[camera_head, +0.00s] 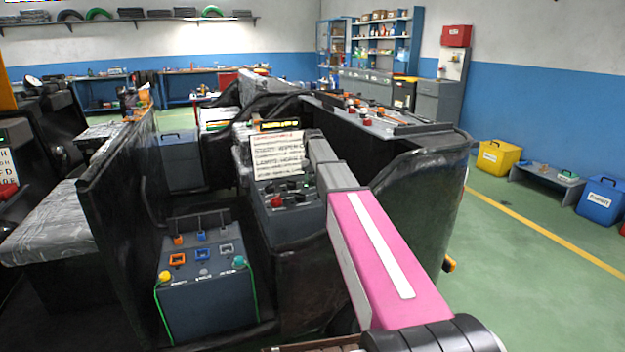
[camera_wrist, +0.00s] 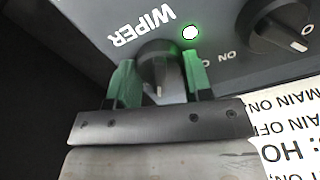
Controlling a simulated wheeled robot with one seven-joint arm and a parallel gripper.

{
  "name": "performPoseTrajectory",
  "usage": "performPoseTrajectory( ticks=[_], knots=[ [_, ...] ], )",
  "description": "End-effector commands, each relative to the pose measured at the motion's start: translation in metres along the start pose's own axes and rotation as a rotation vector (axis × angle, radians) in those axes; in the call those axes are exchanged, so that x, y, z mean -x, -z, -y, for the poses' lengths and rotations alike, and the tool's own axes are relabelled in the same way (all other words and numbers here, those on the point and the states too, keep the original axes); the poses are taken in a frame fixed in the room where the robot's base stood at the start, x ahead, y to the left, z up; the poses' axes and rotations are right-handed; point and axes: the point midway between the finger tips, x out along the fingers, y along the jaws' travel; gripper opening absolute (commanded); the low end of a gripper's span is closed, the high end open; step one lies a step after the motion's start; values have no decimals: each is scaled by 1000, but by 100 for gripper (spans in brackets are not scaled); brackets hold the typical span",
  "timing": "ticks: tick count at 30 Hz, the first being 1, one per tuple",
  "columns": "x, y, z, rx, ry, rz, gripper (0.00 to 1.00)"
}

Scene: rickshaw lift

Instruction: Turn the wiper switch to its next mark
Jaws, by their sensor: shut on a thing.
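The wiper switch (camera_wrist: 158,68) is a dark round knob below the white word WIPER in the wrist view. My gripper (camera_wrist: 160,82) has its two green fingertips on either side of the knob, shut on it. A lit white-green lamp or mark (camera_wrist: 190,33) shows just above the right fingertip. The fingers and the gripper's body hide part of the knob's rim and any marks under them. In the head view the switch panel (camera_head: 290,205) stands in the middle, and my pink arm reaches toward it. My fingertips are not clear there.
Another dark knob (camera_wrist: 278,28) with ON and O labels sits to the right in the wrist view. A printed instruction sheet (camera_head: 278,155) stands behind the panel. A blue-grey box with coloured buttons (camera_head: 205,300) is at lower left. Dark vehicle walls enclose the panel.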

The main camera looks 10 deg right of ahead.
Motion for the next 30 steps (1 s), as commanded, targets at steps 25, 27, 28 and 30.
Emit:
performPoseTrajectory(
  ticks=[25,27,28,30],
  knots=[
    [0,0,-1,-312,0,0,22],
    [0,0,-1,-312,0,0,22],
    [0,0,-1,-312,0,0,22],
    [0,0,-1,-312,0,0,22]
  ],
)
